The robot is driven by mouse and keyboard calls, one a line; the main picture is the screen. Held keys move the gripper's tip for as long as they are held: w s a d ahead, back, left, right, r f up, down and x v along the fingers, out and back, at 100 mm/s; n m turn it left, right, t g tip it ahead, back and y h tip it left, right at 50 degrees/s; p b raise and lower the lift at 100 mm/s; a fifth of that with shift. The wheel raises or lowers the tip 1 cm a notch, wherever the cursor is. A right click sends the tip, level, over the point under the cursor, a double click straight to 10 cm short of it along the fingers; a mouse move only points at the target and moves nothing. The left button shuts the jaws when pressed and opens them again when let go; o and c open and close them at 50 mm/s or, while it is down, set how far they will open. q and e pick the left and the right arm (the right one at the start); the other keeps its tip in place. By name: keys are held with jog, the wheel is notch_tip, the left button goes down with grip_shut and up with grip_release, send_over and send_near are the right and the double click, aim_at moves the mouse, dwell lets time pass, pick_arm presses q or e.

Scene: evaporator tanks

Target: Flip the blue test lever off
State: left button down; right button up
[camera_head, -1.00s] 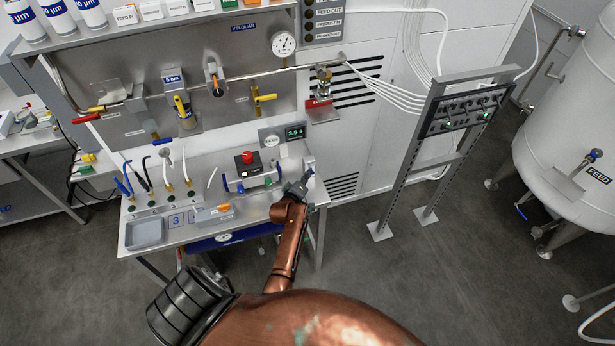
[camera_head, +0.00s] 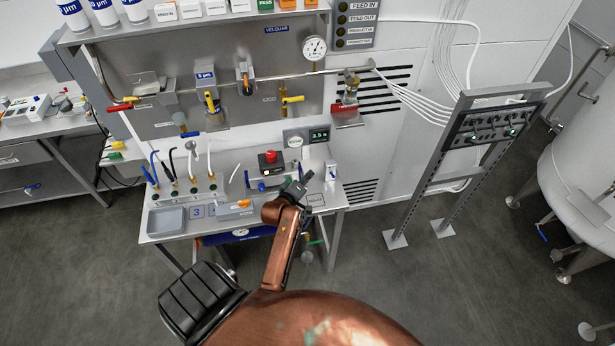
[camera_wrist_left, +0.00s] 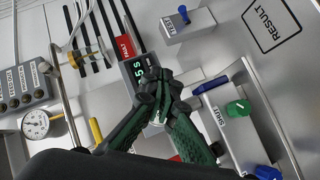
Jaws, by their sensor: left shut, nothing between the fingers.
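One small blue lever (camera_wrist_left: 184,13) stands up from a grey box (camera_wrist_left: 190,27) in the left wrist view; this box (camera_head: 332,171) is at the bench's right end in the head view. Another blue handle (camera_wrist_left: 210,85) lies on the device with a green knob (camera_wrist_left: 238,107). My left gripper (camera_head: 305,180) is shut and empty above the bench, between the grey box and the red-button device (camera_head: 271,171). Its closed fingertips (camera_wrist_left: 160,80) overlap the display in the wrist view. My right gripper is not in view.
A digital display (camera_head: 318,135) stands behind the gripper. The steel bench (camera_head: 160,236) also holds hoses and a grey tray (camera_head: 167,220). A pipe panel with coloured valves rises behind. A metal frame (camera_head: 430,185) stands to the right, with open floor before it.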

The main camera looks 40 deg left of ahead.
pick_arm(q)
jog(key=shift+s+r, duration=0.15)
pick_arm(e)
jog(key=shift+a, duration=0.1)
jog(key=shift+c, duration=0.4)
